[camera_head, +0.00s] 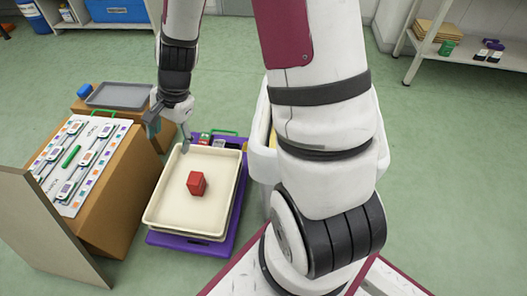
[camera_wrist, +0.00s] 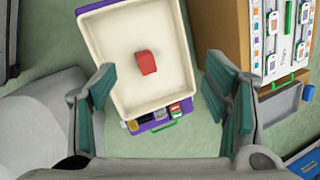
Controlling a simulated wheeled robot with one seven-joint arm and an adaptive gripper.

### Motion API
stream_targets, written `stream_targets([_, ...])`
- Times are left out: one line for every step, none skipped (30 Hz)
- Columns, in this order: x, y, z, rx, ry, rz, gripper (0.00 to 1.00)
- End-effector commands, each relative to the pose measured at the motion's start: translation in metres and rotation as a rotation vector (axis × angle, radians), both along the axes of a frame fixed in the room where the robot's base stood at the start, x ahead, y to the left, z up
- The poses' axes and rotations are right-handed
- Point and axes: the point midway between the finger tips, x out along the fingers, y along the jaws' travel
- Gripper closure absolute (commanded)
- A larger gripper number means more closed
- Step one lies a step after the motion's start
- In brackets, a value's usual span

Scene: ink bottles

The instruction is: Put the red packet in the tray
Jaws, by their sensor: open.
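The red packet (camera_head: 196,183) is a small red block resting on the floor of the cream tray (camera_head: 172,207), near its middle. The wrist view also shows the red packet (camera_wrist: 146,62) inside the tray (camera_wrist: 107,45), with bare tray floor around it. My gripper (camera_head: 168,132) is above the tray's far left corner in the head view. In the wrist view my gripper (camera_wrist: 160,84) has its two fingers wide apart with nothing between them. The packet is apart from both fingers.
The tray sits on a purple base (camera_head: 185,243), with several small items (camera_head: 213,141) at its far end. To the left are a brown box with a white board (camera_head: 88,150), a grey tray (camera_head: 120,95) and a beige panel (camera_head: 45,235). Shelves (camera_head: 470,58) stand at the back right.

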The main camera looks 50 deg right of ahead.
Motion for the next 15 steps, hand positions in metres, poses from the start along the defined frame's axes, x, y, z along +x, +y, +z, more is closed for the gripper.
stream_targets([-0.008, 0.003, 0.016, -0.024, -0.011, 0.061, 0.31])
stream_targets([-0.013, 0.005, 0.024, -0.037, -0.013, 0.098, 0.31])
stream_targets([-0.020, 0.007, 0.035, -0.052, -0.014, 0.144, 0.31])
stream_targets([-0.027, 0.009, 0.042, -0.064, -0.015, 0.180, 0.31])
stream_targets([-0.033, 0.010, 0.050, -0.076, -0.016, 0.214, 0.31])
stream_targets([-0.041, 0.012, 0.060, -0.091, -0.018, 0.258, 0.31])
stream_targets([-0.047, 0.014, 0.067, -0.103, -0.019, 0.293, 0.31])
stream_targets([-0.054, 0.014, 0.074, -0.115, -0.019, 0.326, 0.31])
stream_targets([-0.063, 0.016, 0.084, -0.130, -0.020, 0.367, 0.31])
stream_targets([-0.070, 0.017, 0.090, -0.141, -0.020, 0.401, 0.31])
stream_targets([-0.077, 0.018, 0.097, -0.152, -0.021, 0.431, 0.31])
stream_targets([-0.087, 0.019, 0.106, -0.166, -0.020, 0.472, 0.31])
stream_targets([-0.095, 0.019, 0.112, -0.178, -0.019, 0.504, 0.31])
stream_targets([-0.102, 0.020, 0.118, -0.187, -0.019, 0.534, 0.31])
stream_targets([-0.113, 0.021, 0.127, -0.202, -0.020, 0.573, 0.31])
